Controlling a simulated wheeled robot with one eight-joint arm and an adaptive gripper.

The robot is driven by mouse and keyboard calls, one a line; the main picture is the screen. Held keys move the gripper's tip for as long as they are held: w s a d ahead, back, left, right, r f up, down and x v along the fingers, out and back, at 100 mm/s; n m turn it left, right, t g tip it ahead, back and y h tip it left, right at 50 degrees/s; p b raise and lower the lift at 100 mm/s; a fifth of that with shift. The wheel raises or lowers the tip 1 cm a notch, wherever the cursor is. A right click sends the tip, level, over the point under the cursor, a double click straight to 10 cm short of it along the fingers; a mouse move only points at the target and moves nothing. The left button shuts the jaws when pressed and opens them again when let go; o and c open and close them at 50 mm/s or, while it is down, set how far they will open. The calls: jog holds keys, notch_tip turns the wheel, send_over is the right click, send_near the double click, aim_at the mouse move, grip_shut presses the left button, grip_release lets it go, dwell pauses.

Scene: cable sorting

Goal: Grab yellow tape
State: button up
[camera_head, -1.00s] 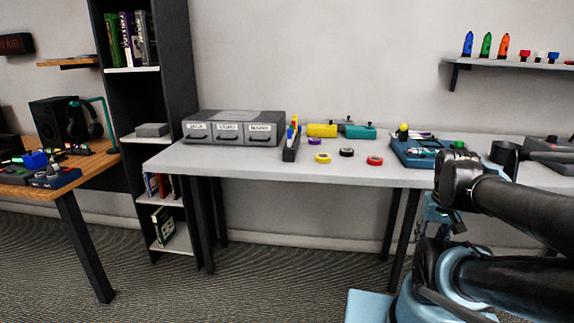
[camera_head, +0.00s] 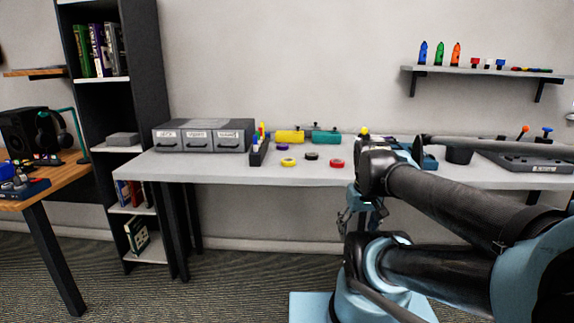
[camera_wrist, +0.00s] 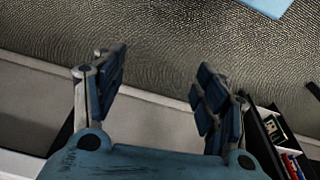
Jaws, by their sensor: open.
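The yellow tape (camera_head: 288,162) is a small roll lying flat on the grey table (camera_head: 225,170), left of a black roll (camera_head: 312,156) and a red roll (camera_head: 337,163). My gripper (camera_head: 358,218) hangs low in front of the table's front edge, to the right of the tape and apart from it. In the wrist view my gripper (camera_wrist: 160,85) is open with nothing between its fingers. That view faces the carpet and wall, and the tape does not show there.
A grey drawer box (camera_head: 203,136) and a pen holder (camera_head: 259,150) stand left of the tape. Yellow (camera_head: 290,136) and teal (camera_head: 326,137) tools lie behind it. A purple roll (camera_head: 283,147) is close by. A tall black shelf (camera_head: 150,100) stands left of the table.

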jog(key=w+a+r+n+g, duration=0.1)
jog(key=w+a+r+n, duration=0.35)
jog(key=w+r, duration=0.35)
jog(key=w+a+r+n+y, duration=0.1)
jog(key=w+a+r+n, duration=0.2)
jog(key=w+r+n, duration=0.4)
jog(key=w+a+r+n+g, duration=0.1)
jog(key=w+a+r+n, duration=0.3)
jog(key=w+r, duration=0.5)
jog(key=w+a+r+n, duration=0.3)
jog(key=w+a+n, duration=0.3)
jog(key=w+a, duration=0.15)
jog(key=shift+m+g, duration=0.25)
jog(key=shift+g, duration=0.15)
jog(key=f, duration=0.5)
jog(key=a+f, duration=0.1)
jog(key=f, duration=1)
jog(key=shift+a+f, duration=0.25)
jog(key=shift+a, duration=0.1)
jog(key=c, duration=1.1)
